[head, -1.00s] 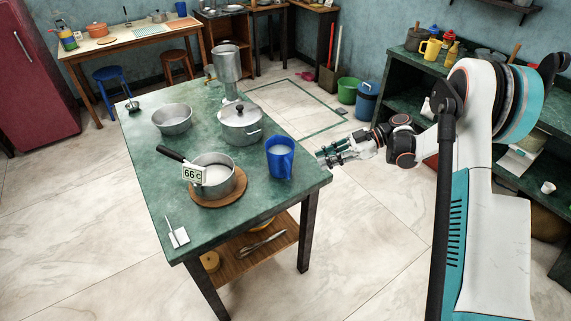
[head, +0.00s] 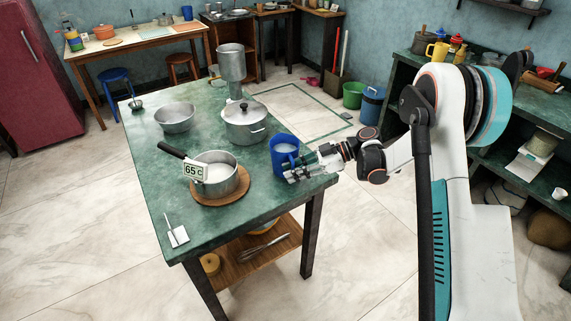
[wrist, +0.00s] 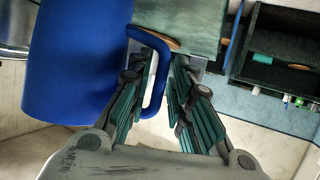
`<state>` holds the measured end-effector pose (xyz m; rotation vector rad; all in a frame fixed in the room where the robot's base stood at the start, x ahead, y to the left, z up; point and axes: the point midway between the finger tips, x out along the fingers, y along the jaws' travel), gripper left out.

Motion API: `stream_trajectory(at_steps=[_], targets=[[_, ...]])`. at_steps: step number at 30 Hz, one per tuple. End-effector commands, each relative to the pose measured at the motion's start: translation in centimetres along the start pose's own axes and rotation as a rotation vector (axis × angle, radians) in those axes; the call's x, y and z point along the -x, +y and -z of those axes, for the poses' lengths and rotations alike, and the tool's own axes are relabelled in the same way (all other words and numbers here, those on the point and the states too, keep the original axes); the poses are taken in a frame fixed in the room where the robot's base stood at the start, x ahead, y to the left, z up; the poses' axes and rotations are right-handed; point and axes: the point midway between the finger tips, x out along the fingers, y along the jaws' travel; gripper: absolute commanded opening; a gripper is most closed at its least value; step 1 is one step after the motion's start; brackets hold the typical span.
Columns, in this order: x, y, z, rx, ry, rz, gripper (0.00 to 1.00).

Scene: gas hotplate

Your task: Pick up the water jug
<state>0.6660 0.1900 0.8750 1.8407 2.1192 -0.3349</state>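The water jug (head: 284,158) is blue with a pale inside and stands upright near the right edge of the green table (head: 215,130). In the wrist view the jug (wrist: 75,65) fills the left side, and its looped handle (wrist: 161,70) reaches between my fingers. My gripper (head: 295,170) is at the jug's right side, low over the table edge. In the wrist view my gripper (wrist: 162,78) is open, with one finger by the handle's loop opening and the other beyond its outer bar. I cannot tell whether either finger touches the handle.
A saucepan (head: 228,184) with a 65 C display sits on a round wooden board left of the jug. A lidded pot (head: 244,130) stands just behind. A metal bowl (head: 174,121) and a tall metal vessel (head: 231,62) are farther off. The table's front right corner is bare.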

Motion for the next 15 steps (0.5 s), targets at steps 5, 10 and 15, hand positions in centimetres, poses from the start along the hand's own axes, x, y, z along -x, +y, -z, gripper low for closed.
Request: stream_trajectory(at_steps=[5,10,15], targets=[[-0.31,0.01,0.05,-0.001,0.0,-0.001,0.2],[-0.29,0.01,0.07,-0.001,0.0,-0.001,0.0],[-0.26,0.02,0.12,0.0,0.001,-0.001,0.0]])
